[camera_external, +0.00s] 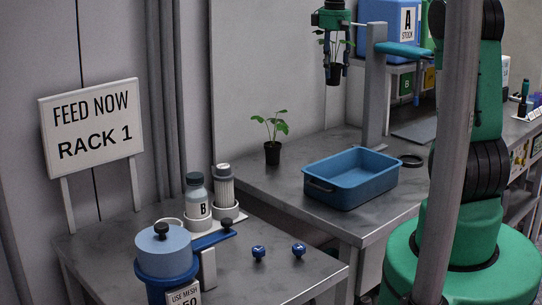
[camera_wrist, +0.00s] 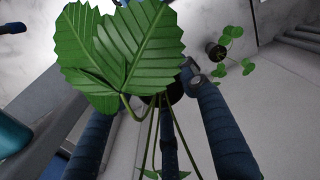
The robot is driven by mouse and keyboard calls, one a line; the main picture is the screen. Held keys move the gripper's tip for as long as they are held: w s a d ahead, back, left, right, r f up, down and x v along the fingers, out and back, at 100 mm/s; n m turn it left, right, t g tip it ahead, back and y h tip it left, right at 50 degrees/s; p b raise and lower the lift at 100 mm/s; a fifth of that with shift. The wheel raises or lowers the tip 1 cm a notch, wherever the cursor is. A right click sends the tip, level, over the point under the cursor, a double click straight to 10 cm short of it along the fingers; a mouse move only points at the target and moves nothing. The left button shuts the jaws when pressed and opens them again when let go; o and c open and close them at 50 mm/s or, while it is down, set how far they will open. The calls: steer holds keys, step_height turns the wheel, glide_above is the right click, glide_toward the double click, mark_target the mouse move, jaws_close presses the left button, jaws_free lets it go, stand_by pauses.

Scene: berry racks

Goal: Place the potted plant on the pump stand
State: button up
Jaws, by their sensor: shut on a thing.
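My gripper (camera_external: 336,76) is high above the back table, shut on a small potted plant with a black pot (camera_external: 334,73). Its green leaves (camera_wrist: 125,50) fill the upper middle of the wrist view and partly hide the fingers and pot. A second potted plant (camera_external: 272,153) stands upright on the back table, below and left of my gripper; it also shows in the wrist view (camera_wrist: 216,52). A grey post (camera_external: 375,95) with a blue arm (camera_external: 402,49) stands right of my gripper. I cannot tell which fixture is the pump stand.
A blue tray (camera_external: 350,180) sits on the back table (camera_external: 245,177), with a dark ring (camera_external: 411,160) beside it. The front table holds a blue lidded vessel (camera_external: 167,256), a bottle marked B (camera_external: 197,200) and a ribbed cylinder (camera_external: 223,188). A RACK 1 sign (camera_external: 93,128) stands left.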

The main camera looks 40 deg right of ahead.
steer(key=w+a+r+n+p, duration=0.15)
steer(key=w+a, duration=0.35)
steer(key=a, duration=0.6)
steer(key=w+a+n, duration=0.3)
steer(key=w+a, duration=0.2)
steer(key=a, duration=0.5)
steer(key=w+a+n+p, duration=0.1)
steer(key=w+a+n, duration=0.3)
steer(key=a, duration=0.7)
steer(key=w+a+n+p, duration=0.15)
steer(key=a+n, duration=0.35)
steer(key=a, duration=2.6)
steer(key=shift+m, duration=0.25)
step_height(320, 180, down, 5)
steer(key=shift+s+f, duration=0.1)
steer(key=shift+f, duration=0.1)
step_height(320, 180, down, 24)
steer(key=b, duration=0.3)
